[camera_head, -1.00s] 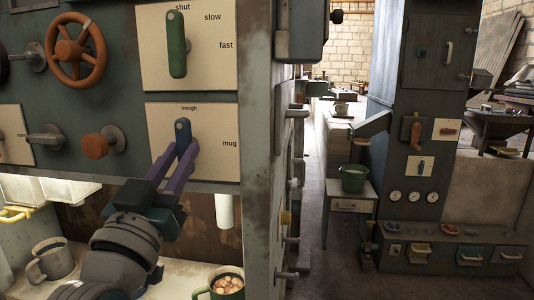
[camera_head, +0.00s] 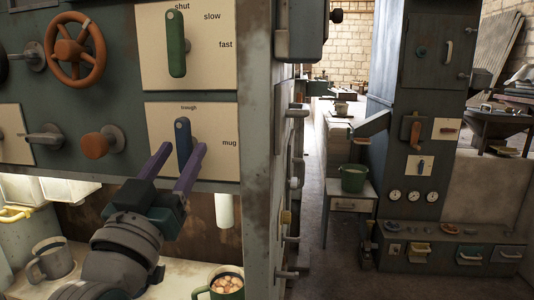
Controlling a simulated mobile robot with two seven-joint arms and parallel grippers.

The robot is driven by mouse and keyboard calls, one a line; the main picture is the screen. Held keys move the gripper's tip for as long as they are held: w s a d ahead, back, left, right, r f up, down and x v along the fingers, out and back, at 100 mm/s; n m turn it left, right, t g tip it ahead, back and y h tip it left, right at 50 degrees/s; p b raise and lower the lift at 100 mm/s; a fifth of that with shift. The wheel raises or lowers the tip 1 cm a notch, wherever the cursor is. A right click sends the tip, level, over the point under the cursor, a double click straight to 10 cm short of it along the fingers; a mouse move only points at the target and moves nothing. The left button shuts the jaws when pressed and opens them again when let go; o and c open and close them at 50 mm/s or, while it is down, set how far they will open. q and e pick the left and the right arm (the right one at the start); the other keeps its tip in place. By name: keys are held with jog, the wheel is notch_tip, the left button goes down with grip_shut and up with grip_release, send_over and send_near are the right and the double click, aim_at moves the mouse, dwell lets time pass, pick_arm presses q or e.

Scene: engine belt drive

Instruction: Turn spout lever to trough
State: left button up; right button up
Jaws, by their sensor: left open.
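The spout lever (camera_head: 182,138) is a dark blue handle on a cream plate (camera_head: 218,165). It stands upright, its top end toward the label "trough"; the label "mug" is to its right. My left gripper (camera_head: 178,162) is just below and in front of the lever. Its two purple fingers are spread wide, one on each side of the lever's lower end, and hold nothing. Whether a finger touches the lever I cannot tell. My right gripper is out of view.
Above is a green lever (camera_head: 176,45) at "shut". A brown handwheel (camera_head: 76,52) and an orange-brown knob (camera_head: 98,145) stick out to the left. A grey mug (camera_head: 51,262) and a green mug (camera_head: 227,283) stand in the lit bay below. An aisle lies to the right.

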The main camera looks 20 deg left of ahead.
pick_arm(q)
jog(key=v, duration=1)
jog(key=d+r+m+g+h+p, duration=0.1)
jog(key=d+m+g+h+p, duration=0.3)
jog(key=d+g+h+p, duration=0.35)
jog(key=s+r+m+g+y+p, duration=0.1)
jog(key=s+r+g+p, duration=0.1)
jog(key=s+g+p, duration=0.5)
jog(key=s+r+g+y+p, duration=0.1)
jog(key=s+r+g+p, duration=0.25)
jog(key=s, duration=0.65)
notch_tip(320, 180, up, 36)
jog(key=p, duration=3.6)
jog(key=shift+p, duration=0.4)
